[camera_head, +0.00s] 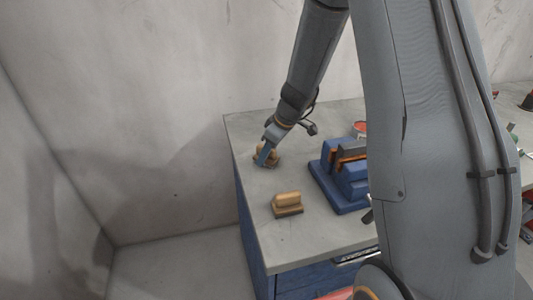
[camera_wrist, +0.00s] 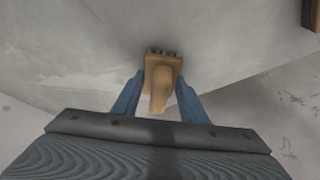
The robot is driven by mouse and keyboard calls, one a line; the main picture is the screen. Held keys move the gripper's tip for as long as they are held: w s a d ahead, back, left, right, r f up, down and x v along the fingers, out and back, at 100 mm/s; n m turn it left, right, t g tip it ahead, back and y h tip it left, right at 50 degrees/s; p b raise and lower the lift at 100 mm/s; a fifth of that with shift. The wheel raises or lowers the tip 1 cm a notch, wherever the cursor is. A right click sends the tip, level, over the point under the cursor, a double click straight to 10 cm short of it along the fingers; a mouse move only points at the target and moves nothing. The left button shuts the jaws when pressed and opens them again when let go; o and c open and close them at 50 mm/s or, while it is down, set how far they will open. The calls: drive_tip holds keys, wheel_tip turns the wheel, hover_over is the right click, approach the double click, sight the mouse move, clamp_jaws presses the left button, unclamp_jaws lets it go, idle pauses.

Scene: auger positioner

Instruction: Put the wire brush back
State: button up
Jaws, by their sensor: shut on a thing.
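The wire brush (camera_head: 268,153) is a tan wooden block with a raised handle, at the far left corner of the workbench. My gripper (camera_head: 265,158) is shut on it from above. In the wrist view the brush (camera_wrist: 162,82) sits between the two blue fingers of my gripper (camera_wrist: 160,98), with dark bristle tufts along its far edge. I cannot tell whether it touches the bench top or hangs just above it. A second, similar tan block with a handle (camera_head: 287,204) lies nearer on the bench, apart from my gripper.
The grey bench top (camera_head: 310,238) is clear around the nearer block and along its left edge. A blue vise (camera_head: 340,178) stands to the right of both blocks. A red can (camera_head: 360,129) is behind it. The wall is close behind the bench.

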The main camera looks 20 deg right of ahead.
drive_tip(key=shift+f, duration=0.1)
drive_tip(key=o, duration=1)
drive_tip(key=shift+d+r, duration=0.15)
drive_tip(key=shift+r, duration=0.4)
drive_tip(key=b+v, duration=0.3)
drive_tip(key=v, duration=0.8)
drive_tip(key=shift+s, duration=0.15)
